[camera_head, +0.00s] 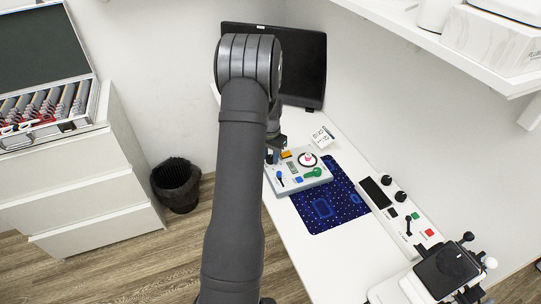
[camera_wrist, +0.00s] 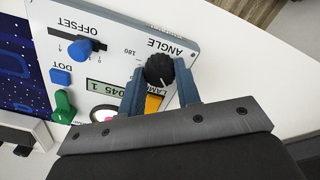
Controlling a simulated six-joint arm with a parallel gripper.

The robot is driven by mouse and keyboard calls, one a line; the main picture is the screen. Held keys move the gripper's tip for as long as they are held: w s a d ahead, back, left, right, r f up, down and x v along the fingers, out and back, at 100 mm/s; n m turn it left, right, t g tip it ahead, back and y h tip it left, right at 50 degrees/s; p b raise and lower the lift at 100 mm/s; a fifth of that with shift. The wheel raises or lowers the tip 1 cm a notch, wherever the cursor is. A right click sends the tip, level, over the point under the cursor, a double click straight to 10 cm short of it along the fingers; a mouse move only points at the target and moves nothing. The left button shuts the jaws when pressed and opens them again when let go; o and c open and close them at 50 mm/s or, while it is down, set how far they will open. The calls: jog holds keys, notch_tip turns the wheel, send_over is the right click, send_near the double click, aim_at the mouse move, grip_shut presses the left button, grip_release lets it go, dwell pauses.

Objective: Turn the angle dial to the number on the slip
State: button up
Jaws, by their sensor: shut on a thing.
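The angle dial, a black knob (camera_wrist: 159,68) with a white pointer line, stands on a light control box (camera_wrist: 120,45) beside the printed word ANGLE in the wrist view. My gripper (camera_wrist: 160,84) has its two blue-grey fingers on either side of the knob, shut on it. The box also shows in the head view (camera_head: 298,188), where my gripper (camera_head: 274,153) hides the dial. A small display (camera_wrist: 106,90) on the box shows digits that I cannot read surely. A white slip (camera_head: 322,137) with dark marks lies behind the box; its number is too small to read.
The box also carries a blue OFFSET slider (camera_wrist: 79,48), a blue DOT button (camera_wrist: 61,76), a green lever (camera_wrist: 64,104) and a yellow part (camera_wrist: 152,103) near the fingers. A blue mat (camera_head: 328,207), a second panel (camera_head: 400,215) and a dark monitor (camera_head: 303,65) are nearby.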

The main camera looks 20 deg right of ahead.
jog(key=o, duration=1)
jog(key=shift+c, duration=0.2)
notch_tip(320, 180, up, 18)
jog(key=shift+f, duration=0.25)
jog(key=shift+a+f, duration=0.1)
notch_tip(320, 180, down, 17)
jog(key=shift+f, duration=0.2)
jog(key=shift+r, duration=0.1)
dwell(0.3)
